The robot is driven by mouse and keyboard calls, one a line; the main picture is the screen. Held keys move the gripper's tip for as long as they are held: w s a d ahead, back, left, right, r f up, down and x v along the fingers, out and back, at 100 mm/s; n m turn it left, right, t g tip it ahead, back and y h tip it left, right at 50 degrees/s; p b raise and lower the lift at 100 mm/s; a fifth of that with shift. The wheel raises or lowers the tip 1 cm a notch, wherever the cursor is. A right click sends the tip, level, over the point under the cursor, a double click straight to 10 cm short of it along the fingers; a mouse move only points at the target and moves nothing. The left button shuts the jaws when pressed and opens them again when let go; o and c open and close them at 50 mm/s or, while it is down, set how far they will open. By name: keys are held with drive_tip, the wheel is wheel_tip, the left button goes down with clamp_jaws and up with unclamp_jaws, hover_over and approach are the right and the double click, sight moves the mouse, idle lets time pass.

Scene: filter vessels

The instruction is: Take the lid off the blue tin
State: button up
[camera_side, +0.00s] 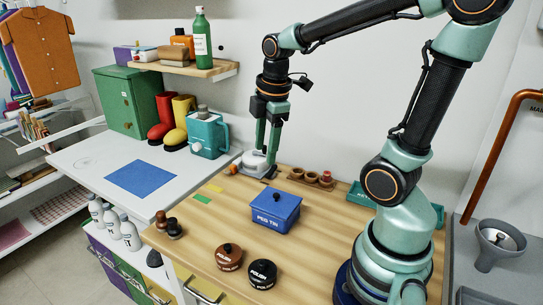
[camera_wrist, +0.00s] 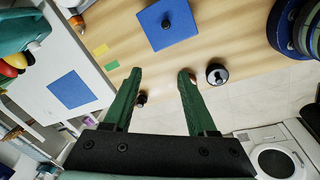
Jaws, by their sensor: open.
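The blue tin (camera_side: 275,213), labelled PEG TIN, stands on the wooden worktop with its lid (camera_side: 274,201) on. The lid has a small dark knob on top. In the wrist view the tin's blue lid (camera_wrist: 160,27) and knob lie beyond my fingertips, near the top edge. My gripper (camera_side: 267,155) points down behind and left of the tin in the side view, apart from it, near a pale rounded object. In the wrist view my gripper (camera_wrist: 159,76) has its green fingers wide apart, with nothing held between them.
Brown (camera_side: 228,256) and black (camera_side: 262,273) round polish tins stand in front of the blue tin. Small dark pegs (camera_side: 174,231) stand at the left edge. Wooden cups (camera_side: 311,177) and a teal tray (camera_side: 362,196) sit behind. Worktop left of the tin is mostly clear.

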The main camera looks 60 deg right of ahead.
sight(276, 194)
drive_tip(key=d+f+n, duration=0.1)
drive_tip(key=f+n, duration=0.1)
drive_tip(key=f, duration=0.3)
drive_tip(key=d+f+n+g, duration=0.1)
drive_tip(key=d+f+n, duration=0.1)
drive_tip(key=f, duration=0.3)
drive_tip(key=d+f+n+g, duration=0.1)
drive_tip(key=f+n, duration=0.1)
drive_tip(key=f, duration=0.3)
drive_tip(key=shift+s+d, duration=0.15)
drive_tip(key=shift+s, duration=0.05)
clamp_jaws()
